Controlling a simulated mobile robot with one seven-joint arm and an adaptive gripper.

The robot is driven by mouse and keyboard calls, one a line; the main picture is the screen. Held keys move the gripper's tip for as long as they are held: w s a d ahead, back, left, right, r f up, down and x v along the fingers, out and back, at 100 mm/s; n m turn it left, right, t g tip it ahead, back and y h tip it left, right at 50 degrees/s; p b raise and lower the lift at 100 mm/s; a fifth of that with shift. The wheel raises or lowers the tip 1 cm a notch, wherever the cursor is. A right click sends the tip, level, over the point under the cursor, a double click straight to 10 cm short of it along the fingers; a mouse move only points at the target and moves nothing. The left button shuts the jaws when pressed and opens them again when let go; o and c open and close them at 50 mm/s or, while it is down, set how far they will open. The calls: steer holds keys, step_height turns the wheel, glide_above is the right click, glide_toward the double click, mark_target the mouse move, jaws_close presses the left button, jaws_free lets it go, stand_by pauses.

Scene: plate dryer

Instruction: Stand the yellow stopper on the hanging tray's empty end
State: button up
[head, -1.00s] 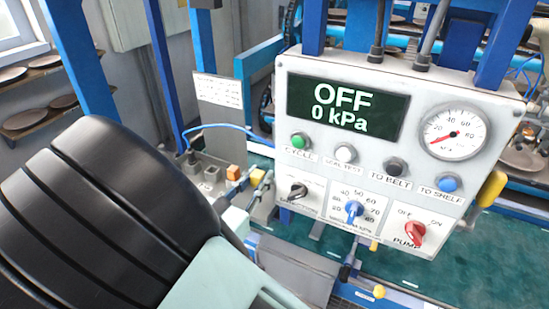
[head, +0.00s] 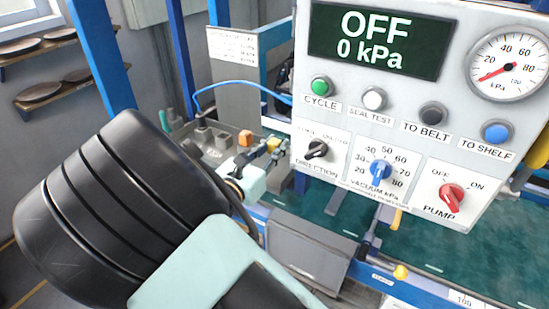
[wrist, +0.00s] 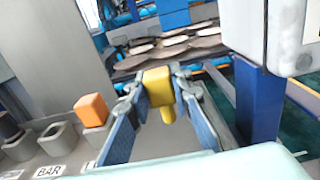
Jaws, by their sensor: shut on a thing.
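My gripper (wrist: 160,100) is shut on the yellow stopper (wrist: 159,88), a block with a narrower rounded stem pointing down between the fingers. In the head view my gripper (head: 264,155) is small and partly hidden by my own arm, with the yellow stopper (head: 274,145) at its tip. A grey socketed tray (wrist: 50,160) lies left of and below my gripper in the wrist view. An orange block (wrist: 91,110) stands in one of its sockets, apart from the stopper. I cannot tell whether this is the hanging tray, or see its empty end for certain.
The white control panel (head: 415,130) stands close on the right, reading OFF and 0 kPa. A blue post (wrist: 256,100) rises right of my gripper in the wrist view. Several brown plates (wrist: 165,52) lie beyond. A blue hose (head: 225,86) loops behind the tray.

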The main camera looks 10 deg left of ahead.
steer(key=shift+f+b, duration=0.35)
steer(key=shift+f, duration=0.5)
steer(key=shift+f, duration=0.1)
steer(key=o, duration=1)
steer(key=shift+s+r, duration=0.1)
steer(key=shift+r, duration=0.1)
steer(key=v, duration=1.2)
